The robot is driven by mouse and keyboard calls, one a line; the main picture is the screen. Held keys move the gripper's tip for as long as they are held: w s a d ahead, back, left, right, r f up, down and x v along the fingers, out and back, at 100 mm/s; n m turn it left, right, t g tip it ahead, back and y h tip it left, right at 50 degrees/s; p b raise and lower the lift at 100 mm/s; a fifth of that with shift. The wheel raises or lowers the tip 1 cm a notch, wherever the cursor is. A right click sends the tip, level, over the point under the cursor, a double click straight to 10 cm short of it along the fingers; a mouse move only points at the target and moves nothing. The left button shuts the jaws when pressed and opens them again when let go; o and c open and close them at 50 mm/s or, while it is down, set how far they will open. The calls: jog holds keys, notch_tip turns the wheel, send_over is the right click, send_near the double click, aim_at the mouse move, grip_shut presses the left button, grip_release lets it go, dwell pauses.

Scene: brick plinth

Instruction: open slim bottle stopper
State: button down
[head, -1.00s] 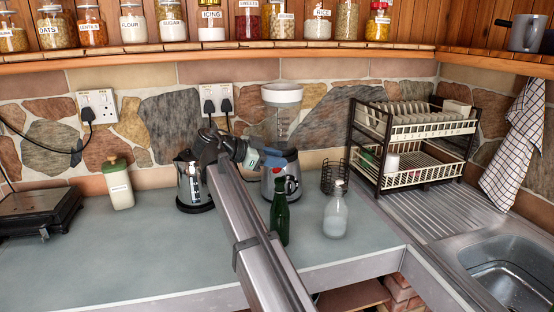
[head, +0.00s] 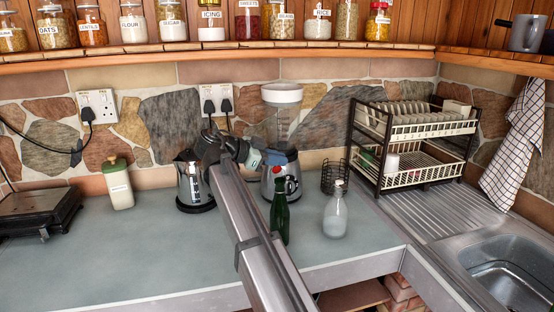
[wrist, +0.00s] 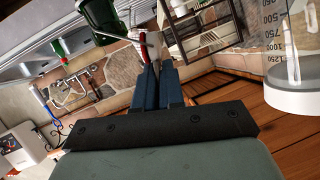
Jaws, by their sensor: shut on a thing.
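The slim green bottle (head: 280,216) stands upright on the worktop in the head view. Its red stopper (head: 276,169) shows at the top of the neck, just below my gripper (head: 279,158). In the wrist view my blue fingers (wrist: 151,68) are closed together, with a thin red part of the stopper (wrist: 143,48) at their tips. Part of the green bottle (wrist: 98,12) shows at the top of that view, with a thin wire running towards the fingertips. Whether the stopper is still seated in the neck is hard to tell.
A clear bottle with white contents (head: 336,214) stands close to the right of the green bottle. A blender (head: 283,108) and a metal kettle (head: 190,184) stand behind and left. A dish rack (head: 420,150) is at the right.

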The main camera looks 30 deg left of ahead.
jog(key=shift+w+a+n+h, duration=0.4)
jog(key=shift+w+a+n, duration=0.1)
jog(key=shift+a+n, duration=0.2)
jog(key=shift+w+a+f+n+g+h, duration=0.2)
jog(key=shift+n+g+h, duration=0.15)
jog(key=shift+n, duration=0.2)
jog(key=shift+w+a+f+n+g+h, duration=0.15)
jog(key=shift+w+a+n+g+h, duration=0.1)
jog(key=shift+n+g, duration=0.25)
jog(key=shift+d, duration=0.1)
jog(key=c, duration=1.3)
grip_release()
jog(key=shift+s, duration=0.1)
jog(key=v, duration=1.4)
jog(key=shift+f, duration=0.1)
